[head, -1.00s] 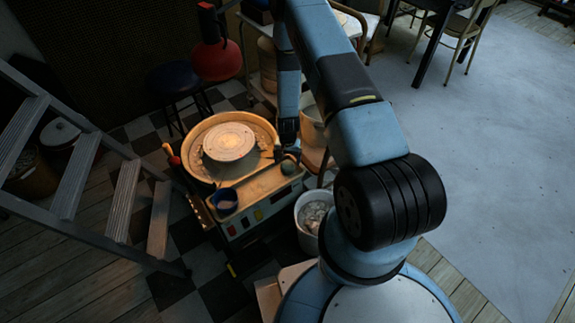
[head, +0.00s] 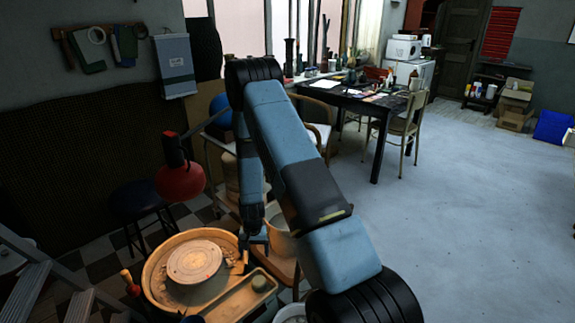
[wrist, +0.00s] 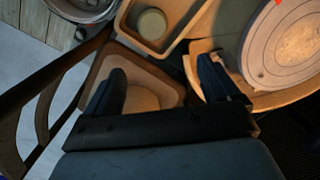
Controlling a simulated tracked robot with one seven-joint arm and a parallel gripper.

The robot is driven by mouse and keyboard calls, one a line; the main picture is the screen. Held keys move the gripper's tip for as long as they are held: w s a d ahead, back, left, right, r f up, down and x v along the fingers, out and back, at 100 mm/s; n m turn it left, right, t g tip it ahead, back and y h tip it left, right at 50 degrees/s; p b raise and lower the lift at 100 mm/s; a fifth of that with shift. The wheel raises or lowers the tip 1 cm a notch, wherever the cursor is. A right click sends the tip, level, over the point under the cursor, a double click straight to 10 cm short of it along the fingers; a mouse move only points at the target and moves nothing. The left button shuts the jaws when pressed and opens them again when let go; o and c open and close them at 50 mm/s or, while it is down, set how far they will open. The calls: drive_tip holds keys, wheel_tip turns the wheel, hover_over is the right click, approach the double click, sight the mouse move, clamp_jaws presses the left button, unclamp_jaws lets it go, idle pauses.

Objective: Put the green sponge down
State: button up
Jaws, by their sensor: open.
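The green sponge (head: 259,284), a small round block, rests in the tray (head: 236,307) at the front of the pottery wheel. The sponge shows dull green-grey in the wrist view (wrist: 151,23), inside the tray and beyond my fingertips. My gripper (head: 254,250) is open and empty, pointing down behind the sponge and apart from it.
The round wheel head (head: 194,262) sits in its basin, left of my gripper. A red lamp (head: 180,181) hangs close on the left. A stool (head: 141,203) stands behind.

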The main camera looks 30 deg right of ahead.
drive_tip(key=s+r+n+t, duration=0.1)
drive_tip(key=s+r, duration=0.1)
drive_tip(key=r, duration=1.7)
drive_tip(key=s+r+n+t, duration=0.2)
drive_tip(key=s+r, duration=0.1)
drive_tip(key=r, duration=1.5)
drive_tip(key=s+r+n+t, duration=0.1)
drive_tip(key=s+r, duration=0.8)
drive_tip(key=s, duration=0.3)
drive_tip(key=s+r+n+t, duration=0.1)
drive_tip(key=s+r, duration=0.8)
drive_tip(key=s, duration=0.4)
drive_tip(key=shift+r+t, duration=0.3)
drive_tip(key=shift+r, duration=0.05)
drive_tip(key=shift+c, duration=0.2)
